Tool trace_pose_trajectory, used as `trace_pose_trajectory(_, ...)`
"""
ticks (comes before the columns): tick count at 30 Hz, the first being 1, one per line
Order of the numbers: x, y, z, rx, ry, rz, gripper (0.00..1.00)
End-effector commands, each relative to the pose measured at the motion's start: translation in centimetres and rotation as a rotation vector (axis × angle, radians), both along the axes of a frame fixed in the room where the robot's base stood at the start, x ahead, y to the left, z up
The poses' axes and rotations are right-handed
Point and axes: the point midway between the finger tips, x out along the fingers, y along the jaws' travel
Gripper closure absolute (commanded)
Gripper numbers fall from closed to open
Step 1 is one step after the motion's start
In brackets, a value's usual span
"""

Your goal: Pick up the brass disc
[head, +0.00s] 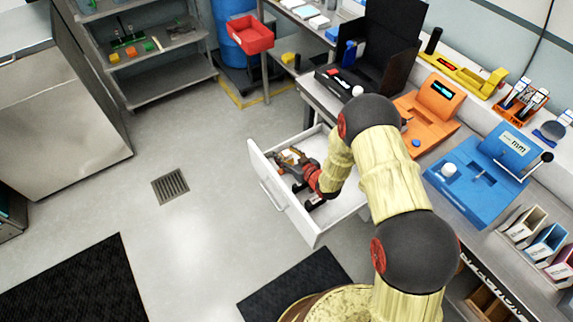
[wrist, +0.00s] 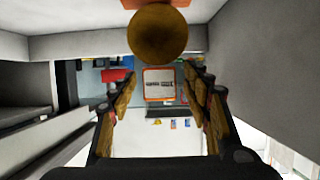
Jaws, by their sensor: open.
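The brass disc (wrist: 157,33) shows in the wrist view as a dark golden-brown round face at the top middle, just ahead of my fingertips. My gripper (wrist: 158,88) is open, with one finger on each side of the picture and nothing held between them. The disc lies beyond the fingertips, and I cannot tell whether it touches anything. In the head view my gripper (head: 289,168) is down inside the open white drawer (head: 283,203). There it covers part of the drawer floor, and I cannot make out the disc clearly.
Grey drawer walls (wrist: 255,70) stand close on the sides in the wrist view. An orange-edged white item (wrist: 158,85) shows between the fingers. The bench above holds an orange device (head: 425,112), a blue device (head: 478,175) and a black open case (head: 372,55).

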Motion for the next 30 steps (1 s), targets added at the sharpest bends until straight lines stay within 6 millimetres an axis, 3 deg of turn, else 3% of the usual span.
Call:
trace_pose_trajectory(3,-0.03,-0.04,0.07,0.000,0.000,0.000,0.52)
trace_pose_trajectory(30,-0.15,-0.09,-0.09,-0.001,0.003,0.000,1.00)
